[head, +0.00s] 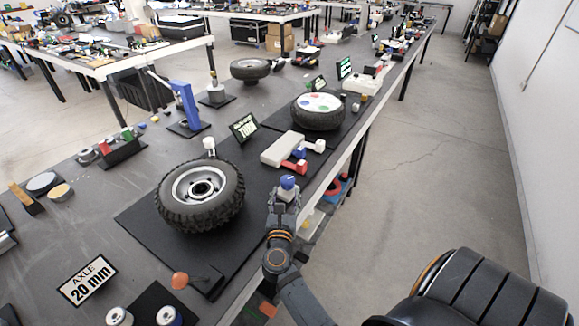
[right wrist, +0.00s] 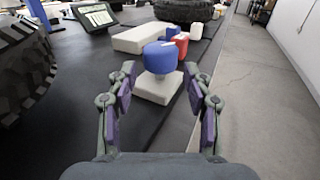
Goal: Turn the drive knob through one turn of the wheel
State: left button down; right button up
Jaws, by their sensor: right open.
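The drive knob appears to be the blue round knob (head: 287,183) on a small pale base (right wrist: 158,89) at the table's right edge. It also shows in the right wrist view (right wrist: 160,55), upright. My right gripper (head: 284,196) is open, its two fingers (right wrist: 160,80) spread to either side of the knob's line. No contact with the knob shows; how far the fingertips reach around it I cannot tell. The knobbly black wheel (head: 232,204) with a silver rim lies on a black mat left of the knob; its tread (right wrist: 22,85) shows in the right wrist view. My left gripper is not in view.
A long white block (head: 282,149) with red and blue parts lies just beyond the knob. A small sign (head: 243,128) stands behind the first wheel. The floor at right is clear.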

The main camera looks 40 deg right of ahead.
aim_at(287, 185)
jog(key=shift+r, duration=0.15)
jog(key=x, duration=0.1)
jog(key=p+x, duration=0.1)
jog(key=x, duration=0.1)
jog(key=shift+w+d+r, duration=0.15)
jog(key=shift+w+r, duration=0.05)
jog(key=shift+r, duration=0.2)
jog(key=x, duration=0.5)
jog(key=shift+f, duration=0.3)
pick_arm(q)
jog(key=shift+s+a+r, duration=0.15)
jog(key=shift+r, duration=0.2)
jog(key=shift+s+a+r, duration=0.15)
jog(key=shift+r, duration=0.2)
pick_arm(e)
jog(key=shift+w+d, duration=0.5)
jog(key=shift+w, duration=0.05)
jog(key=c, duration=0.9)
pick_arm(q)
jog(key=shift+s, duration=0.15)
pick_arm(e)
jog(key=shift+f, duration=0.15)
jog(key=shift+c, duration=0.6)
grip_shut()
